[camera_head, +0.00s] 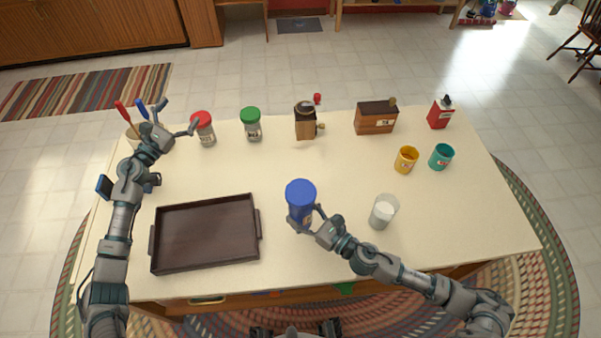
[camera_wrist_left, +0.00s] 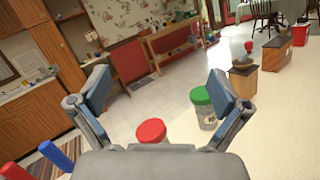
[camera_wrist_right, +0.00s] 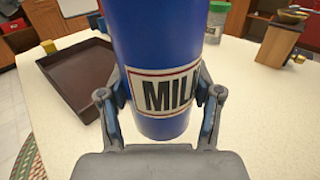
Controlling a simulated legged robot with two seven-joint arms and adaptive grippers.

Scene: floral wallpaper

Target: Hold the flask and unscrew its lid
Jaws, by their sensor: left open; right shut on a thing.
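The blue flask (camera_head: 300,202) stands upright near the front middle of the table. Its blue lid (camera_head: 300,188) is on top. My right gripper (camera_head: 305,222) is shut on the flask's lower body. In the right wrist view the flask (camera_wrist_right: 165,60) fills the middle, with a "MIL…" label between the fingers; its top is out of that view. My left gripper (camera_head: 178,115) is open and empty at the back left of the table, near the red-lidded jar (camera_head: 203,128). In the left wrist view its fingers (camera_wrist_left: 160,95) are spread wide with nothing between them.
A dark empty tray (camera_head: 152,245) lies left of the flask. A glass of white liquid (camera_head: 383,212) stands to its right. A green-lidded jar (camera_head: 252,125), grinder (camera_head: 305,122), wooden box (camera_head: 375,118), red container (camera_head: 439,113) and yellow (camera_head: 405,160) and teal (camera_head: 441,157) mugs stand farther back.

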